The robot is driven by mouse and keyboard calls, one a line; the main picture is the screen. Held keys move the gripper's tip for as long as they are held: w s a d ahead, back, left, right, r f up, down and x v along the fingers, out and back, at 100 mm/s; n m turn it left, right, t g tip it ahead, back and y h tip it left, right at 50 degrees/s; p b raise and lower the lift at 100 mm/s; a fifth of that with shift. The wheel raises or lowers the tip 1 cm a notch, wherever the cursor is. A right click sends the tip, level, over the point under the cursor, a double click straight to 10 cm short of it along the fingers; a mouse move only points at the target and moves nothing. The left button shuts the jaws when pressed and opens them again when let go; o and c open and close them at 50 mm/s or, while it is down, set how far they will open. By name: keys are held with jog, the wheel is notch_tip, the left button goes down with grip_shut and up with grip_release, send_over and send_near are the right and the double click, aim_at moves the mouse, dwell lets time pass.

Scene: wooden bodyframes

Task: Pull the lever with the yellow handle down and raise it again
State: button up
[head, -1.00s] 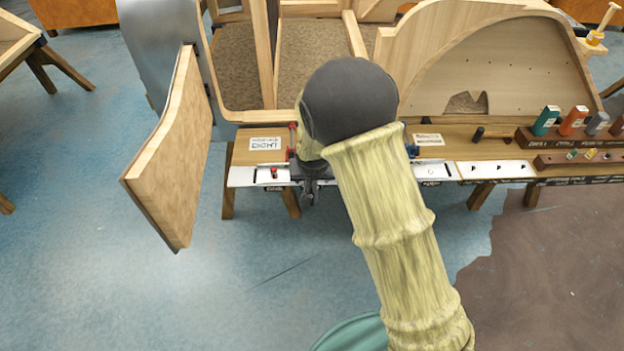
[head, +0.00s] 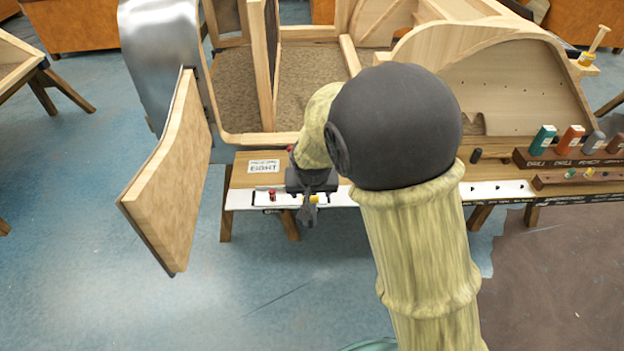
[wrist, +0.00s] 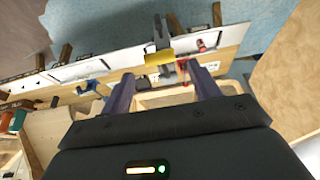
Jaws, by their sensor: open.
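The lever's yellow handle (wrist: 159,57) shows in the wrist view, on the white strip along the bench edge. It lies just beyond the gap between the fingertips, and I cannot tell whether they touch it. In the head view a small part of the yellow handle (head: 314,199) shows beside my gripper. My gripper (wrist: 160,76) is open, with nothing between its fingers.
A red lever or knob (head: 272,195) sits on the strip left of my gripper. A white label (head: 264,167) lies on the bench. A wooden panel (head: 170,170) sticks out at the left. Several coloured bottles (head: 570,140) stand in a rack at the right.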

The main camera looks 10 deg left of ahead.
jog(key=v, duration=0.8)
jog(key=shift+w+r, duration=0.1)
jog(key=shift+r, duration=0.25)
jog(key=c, duration=0.5)
jog(key=shift+g, duration=0.7)
jog(key=r+p, duration=0.1)
jog(key=w+r+p, duration=0.1)
jog(key=r, duration=0.1)
jog(key=w+r+p, duration=0.1)
jog(key=shift+a+r, duration=0.2)
jog(key=shift+a, duration=0.1)
grip_shut()
jog(key=shift+s+f, duration=0.1)
